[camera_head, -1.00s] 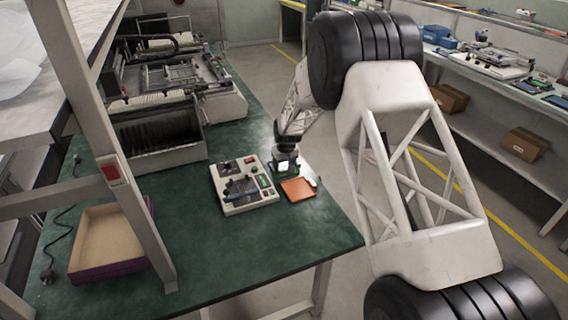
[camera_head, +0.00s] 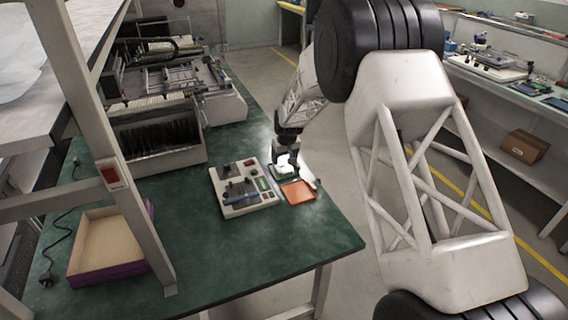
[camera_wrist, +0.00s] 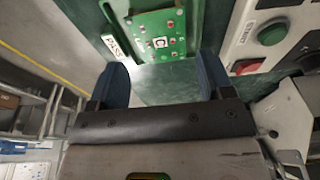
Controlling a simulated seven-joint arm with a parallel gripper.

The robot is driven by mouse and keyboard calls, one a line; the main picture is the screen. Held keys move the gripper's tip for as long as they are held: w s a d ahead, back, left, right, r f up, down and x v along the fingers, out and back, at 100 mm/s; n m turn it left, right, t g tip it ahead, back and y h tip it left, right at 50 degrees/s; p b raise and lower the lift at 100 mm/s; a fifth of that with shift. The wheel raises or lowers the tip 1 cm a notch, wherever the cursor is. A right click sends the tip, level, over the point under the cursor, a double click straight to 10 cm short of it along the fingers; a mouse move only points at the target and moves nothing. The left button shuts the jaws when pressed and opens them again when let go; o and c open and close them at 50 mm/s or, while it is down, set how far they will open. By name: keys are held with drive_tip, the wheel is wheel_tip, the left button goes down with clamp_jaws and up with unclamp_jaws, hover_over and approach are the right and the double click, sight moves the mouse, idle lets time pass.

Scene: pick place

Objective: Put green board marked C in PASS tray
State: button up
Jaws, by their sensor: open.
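The green board marked C (camera_wrist: 158,36) shows at the top of the wrist view, with its printed C upright. It appears to lie inside the dark green PASS tray (camera_wrist: 109,13), whose rim shows on both sides of it. A white PASS label (camera_wrist: 115,46) is at its left. My gripper (camera_wrist: 163,78) is open, with its two blue fingers apart and nothing between them. The board lies beyond the fingertips. In the head view my gripper (camera_head: 287,160) is over the green tray (camera_head: 280,177), and the board is too small to make out there.
An orange tray (camera_head: 298,192) lies just in front of the green one. A test device (camera_head: 243,187) with buttons stands at left. A cardboard-lined box (camera_head: 108,243), a post and a machine are farther left. The front of the green table is clear.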

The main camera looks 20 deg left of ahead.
sight(286, 170)
wheel_tip(286, 170, up, 7)
drive_tip(key=s+d, duration=0.1)
drive_tip(key=shift+f, duration=0.15)
idle(0.7)
drive_tip(key=s+d+r+m, duration=0.1)
drive_tip(key=s+d+r, duration=0.6)
drive_tip(key=d, duration=0.4)
drive_tip(key=s+d+r+m, duration=0.2)
drive_tip(key=s+d+r, duration=0.2)
drive_tip(key=d+r, duration=0.55)
drive_tip(key=s+d+r+m, duration=0.1)
drive_tip(key=s+d+r, duration=0.5)
drive_tip(key=d, duration=0.7)
drive_tip(key=s+d+r+m+t+h, duration=0.1)
drive_tip(key=s+d+r+m, duration=0.2)
drive_tip(key=s+d, duration=1.05)
drive_tip(key=s+d+f+m, duration=0.1)
drive_tip(key=s+d, duration=0.2)
drive_tip(key=s, duration=0.7)
drive_tip(key=s+d+f+m, duration=0.1)
drive_tip(key=s+d+f, duration=0.1)
drive_tip(key=s, duration=0.8)
drive_tip(key=shift+d+h, duration=0.4)
drive_tip(key=shift+d, duration=0.35)
